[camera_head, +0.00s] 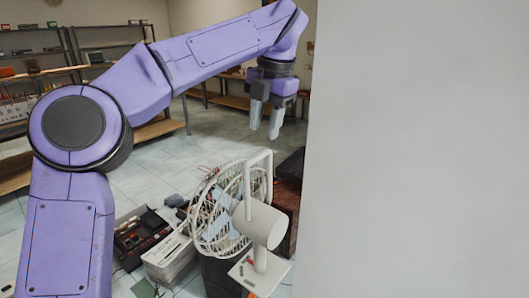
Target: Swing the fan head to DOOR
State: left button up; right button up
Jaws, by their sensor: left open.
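The fan (258,222) stands low in the middle of the head view, with a white round motor housing, a square base plate and a loop handle (259,158) on top. Its wire cage (215,212) faces left. My left gripper (264,134) is open and empty, pointing down above the fan's handle and apart from it. My right gripper is not in view. No door shows.
A large pale grey surface (420,150) blocks the right part of the view. Dark electronic gear (143,237) and a light box (170,258) lie left of the fan. A dark reddish box (289,195) stands behind it. Shelves (110,45) line the back; tiled floor between is partly clear.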

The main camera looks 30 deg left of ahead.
aim_at(260, 154)
pick_arm(q)
jog(key=f, duration=0.2)
jog(key=a+f, duration=0.1)
jog(key=f, duration=0.2)
jog(key=shift+w+a+f+b, duration=0.1)
jog(key=shift+w+f+b, duration=0.1)
jog(key=shift+f+b, duration=0.15)
jog(key=shift+s+a+f, duration=0.1)
jog(key=shift+f, duration=0.5)
jog(key=shift+c, duration=0.2)
grip_shut()
